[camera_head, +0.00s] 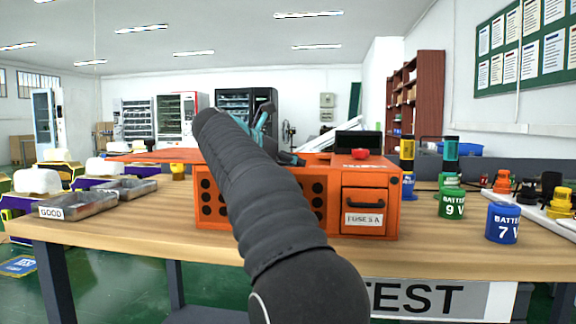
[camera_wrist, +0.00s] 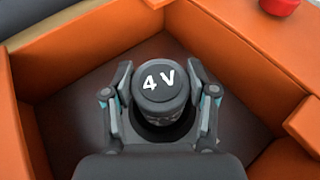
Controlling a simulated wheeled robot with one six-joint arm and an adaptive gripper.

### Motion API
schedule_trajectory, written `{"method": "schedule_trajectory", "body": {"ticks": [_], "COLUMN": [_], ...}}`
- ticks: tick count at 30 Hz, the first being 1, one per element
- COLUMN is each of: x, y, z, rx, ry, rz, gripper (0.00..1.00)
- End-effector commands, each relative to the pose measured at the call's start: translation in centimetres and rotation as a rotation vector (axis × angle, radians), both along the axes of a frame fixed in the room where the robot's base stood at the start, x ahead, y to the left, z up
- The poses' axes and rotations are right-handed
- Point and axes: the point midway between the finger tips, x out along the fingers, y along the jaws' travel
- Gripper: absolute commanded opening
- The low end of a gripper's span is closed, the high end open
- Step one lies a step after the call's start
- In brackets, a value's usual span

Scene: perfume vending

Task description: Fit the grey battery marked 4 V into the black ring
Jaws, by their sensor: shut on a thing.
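The grey battery marked 4 V (camera_wrist: 160,84) stands roughly upright in the wrist view, its marked top facing the camera. My gripper (camera_wrist: 160,100) is shut on it, one finger on each side. The black ring (camera_wrist: 164,133) shows as a dark curved band around the lower part of the battery, on the floor of an orange box. I cannot tell how deep the battery sits in the ring. In the head view my arm hides most of the gripper, and the battery and ring are hidden there.
The orange box (camera_head: 376,186) has tall walls around my gripper and a red button (camera_head: 360,154) on top. A green 9 V battery (camera_head: 452,203) and a blue 7 V battery (camera_head: 502,223) stand to its right. Metal trays (camera_head: 75,206) lie at the left.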

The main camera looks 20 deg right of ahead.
Motion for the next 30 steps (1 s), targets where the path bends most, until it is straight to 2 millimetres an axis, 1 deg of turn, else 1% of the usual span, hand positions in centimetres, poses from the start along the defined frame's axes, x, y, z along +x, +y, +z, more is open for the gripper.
{"method": "schedule_trajectory", "body": {"ticks": [4, 12, 13, 14, 15, 24, 26, 29, 30], "x": [0.0, 0.0, 0.0, 0.0, 0.0, 0.0, 0.0, 0.0, -0.1], "y": [0.0, 0.0, 0.0, 0.0, 0.0, 0.0, 0.0, 0.0, 0.6], "z": [0.1, -0.7, -0.7, -0.6, -0.6, -0.6, -0.4, 0.5, 0.4], "rx": [-0.001, -0.001, 0.001, 0.001, 0.001, 0.001, 0.001, 0.000, 0.001], "ry": [-0.001, 0.000, 0.001, 0.001, 0.001, 0.001, 0.001, 0.000, 0.001], "rz": [0.000, 0.000, 0.000, 0.000, 0.000, 0.000, 0.000, 0.000, 0.001], "gripper": [0.00, 0.00, 0.65, 0.72, 0.82, 0.82, 0.82, 0.82, 0.82]}}
